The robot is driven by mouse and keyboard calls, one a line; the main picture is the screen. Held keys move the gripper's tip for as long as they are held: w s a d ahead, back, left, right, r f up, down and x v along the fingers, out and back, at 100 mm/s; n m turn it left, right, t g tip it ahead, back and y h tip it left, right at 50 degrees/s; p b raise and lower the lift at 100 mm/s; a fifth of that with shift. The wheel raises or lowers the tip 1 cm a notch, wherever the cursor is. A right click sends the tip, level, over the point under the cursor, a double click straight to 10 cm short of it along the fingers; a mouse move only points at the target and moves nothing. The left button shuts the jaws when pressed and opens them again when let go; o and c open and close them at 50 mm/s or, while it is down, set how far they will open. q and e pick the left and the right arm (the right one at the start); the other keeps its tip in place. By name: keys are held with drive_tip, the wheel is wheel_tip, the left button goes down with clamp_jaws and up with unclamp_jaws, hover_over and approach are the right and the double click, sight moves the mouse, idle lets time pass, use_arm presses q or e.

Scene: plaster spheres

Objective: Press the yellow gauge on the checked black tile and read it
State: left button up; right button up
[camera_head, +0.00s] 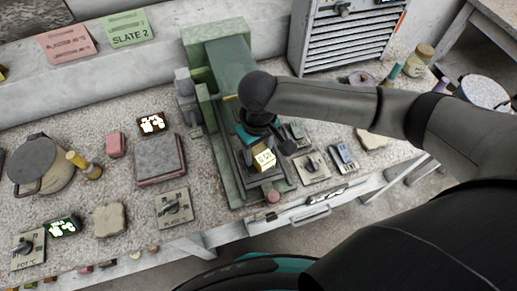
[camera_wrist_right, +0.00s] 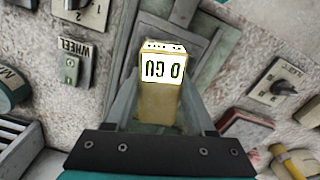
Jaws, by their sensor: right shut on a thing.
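The yellow gauge (camera_head: 264,160) stands on a dark plate (camera_head: 279,184) in the green machine (camera_head: 222,70) at mid-bench. In the right wrist view the gauge (camera_wrist_right: 160,100) shows a lit face upside down, its digits too unclear to read surely. My right gripper (camera_head: 258,143) is over the gauge, its arm coming in from the right. In the right wrist view its fingers (camera_wrist_right: 160,108) are shut on the gauge's two sides. No checked pattern is clear on the dark plate. The gauge's base and its contact with the plate are hidden. My left gripper is not in view.
Switch plates (camera_head: 311,167) stand right of the green machine. A knob plate (camera_head: 174,207), a grey slab on a pink one (camera_head: 160,158) and a small lit display (camera_head: 151,124) are left of it. A slatted cabinet (camera_head: 340,45) stands behind. A drawer handle (camera_head: 311,217) is at the front.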

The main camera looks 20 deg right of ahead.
sight(258, 149)
drive_tip(key=shift+s+f+p, duration=0.3)
drive_tip(key=shift+p, duration=0.1)
idle(1.5)
drive_tip(key=shift+r, duration=0.1)
drive_tip(key=r+p, duration=0.3)
drive_tip(key=p, duration=0.2)
drive_tip(key=shift+w+r, duration=0.2)
drive_tip(key=shift+r, duration=0.2)
wheel_tip(258, 149, up, 4)
drive_tip(key=p, duration=0.4)
drive_tip(key=shift+f, duration=0.35)
idle(1.1)
